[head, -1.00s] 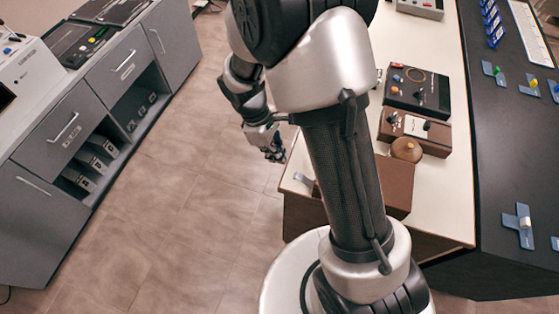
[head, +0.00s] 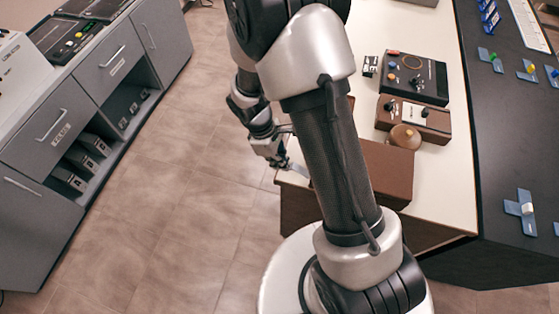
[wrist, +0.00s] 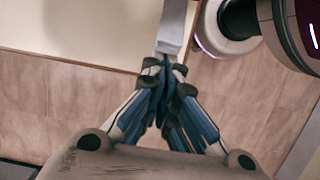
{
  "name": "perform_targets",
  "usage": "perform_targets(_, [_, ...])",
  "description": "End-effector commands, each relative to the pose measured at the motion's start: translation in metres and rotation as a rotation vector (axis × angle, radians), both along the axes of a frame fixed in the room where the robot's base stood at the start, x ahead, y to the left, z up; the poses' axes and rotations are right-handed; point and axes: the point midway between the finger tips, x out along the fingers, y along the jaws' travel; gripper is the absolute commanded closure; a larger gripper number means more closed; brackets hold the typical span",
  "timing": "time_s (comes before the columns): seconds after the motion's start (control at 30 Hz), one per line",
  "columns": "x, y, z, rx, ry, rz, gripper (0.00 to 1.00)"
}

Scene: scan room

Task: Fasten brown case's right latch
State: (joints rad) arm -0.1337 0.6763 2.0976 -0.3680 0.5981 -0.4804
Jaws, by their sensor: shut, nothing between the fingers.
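The brown case (head: 386,174) lies on the cream bench top near its front edge, partly hidden behind my arm. A pale grey latch plate (head: 299,169) shows at the left of the case, by the bench corner. It seems to be the light strip in the wrist view (wrist: 170,36), just beyond my fingertips. My gripper (head: 281,164) is at the bench's left edge, close beside this plate. In the wrist view my gripper (wrist: 163,70) is shut and empty, its tips at or very near the plate's end. Contact and the latch's exact position cannot be told.
A round brown knob (head: 404,136), a brown control box (head: 436,121) and a black control box (head: 414,78) stand behind the case. A dark panel (head: 505,150) adjoins on the right. The floor (head: 190,190) left of the bench is clear up to grey cabinets (head: 66,130).

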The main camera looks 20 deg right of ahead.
Motion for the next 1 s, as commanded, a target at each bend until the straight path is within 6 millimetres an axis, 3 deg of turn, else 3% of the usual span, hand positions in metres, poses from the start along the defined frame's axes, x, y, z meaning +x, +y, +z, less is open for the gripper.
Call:
perform_targets(0.63, [-0.003,-0.004,0.011,0.084,-0.061,-0.002,1.00])
perform_targets(1.0, [-0.008,-0.010,0.029,0.203,-0.147,-0.003,1.00])
